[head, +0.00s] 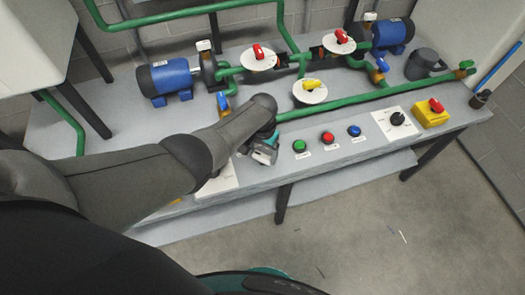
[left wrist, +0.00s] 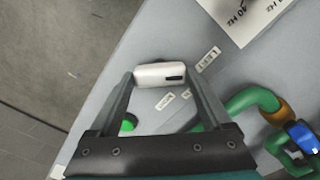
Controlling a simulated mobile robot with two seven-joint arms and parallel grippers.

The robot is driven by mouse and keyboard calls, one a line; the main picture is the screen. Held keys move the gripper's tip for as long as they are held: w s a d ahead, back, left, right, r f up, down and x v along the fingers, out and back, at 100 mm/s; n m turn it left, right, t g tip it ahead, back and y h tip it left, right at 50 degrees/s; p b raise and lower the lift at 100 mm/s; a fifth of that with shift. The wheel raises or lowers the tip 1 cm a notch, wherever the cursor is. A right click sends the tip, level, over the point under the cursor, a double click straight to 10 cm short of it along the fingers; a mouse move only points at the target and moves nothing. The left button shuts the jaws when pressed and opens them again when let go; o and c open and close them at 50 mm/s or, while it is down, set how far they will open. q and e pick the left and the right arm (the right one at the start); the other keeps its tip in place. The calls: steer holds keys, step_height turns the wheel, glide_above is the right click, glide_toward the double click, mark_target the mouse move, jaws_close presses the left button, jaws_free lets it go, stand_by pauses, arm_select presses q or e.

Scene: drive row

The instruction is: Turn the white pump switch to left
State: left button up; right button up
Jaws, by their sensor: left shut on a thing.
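The white pump switch (left wrist: 158,75) is a short white knob with a black mark near its right end in the left wrist view. It sits on the light grey bench top between two small label plates. My left gripper (left wrist: 160,82) has its two fingers at either end of the knob and is shut on it. In the head view my left gripper (head: 264,152) reaches down at the bench's front edge, left of the green button. There the gripper and arm hide most of the switch. My right gripper is in neither view.
Green (head: 299,146), red (head: 328,137) and blue (head: 354,131) buttons line the front edge to the right. Beyond are a black dial (head: 397,118) and a yellow emergency stop box (head: 431,114). Green pipes, blue pumps and colored valves stand behind. Open floor lies in front.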

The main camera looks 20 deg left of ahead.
mark_target(263, 156)
arm_select(q)
steer(key=shift+n, duration=0.3)
steer(key=o, duration=1.2)
steer(key=shift+c, duration=0.2)
steer(key=shift+r, duration=0.15)
steer(key=shift+r+p, duration=0.3)
steer(key=shift+p, duration=0.05)
step_height(263, 156, up, 14)
steer(key=p, duration=0.6)
steer(key=shift+r, duration=0.2)
steer(key=shift+s, duration=0.1)
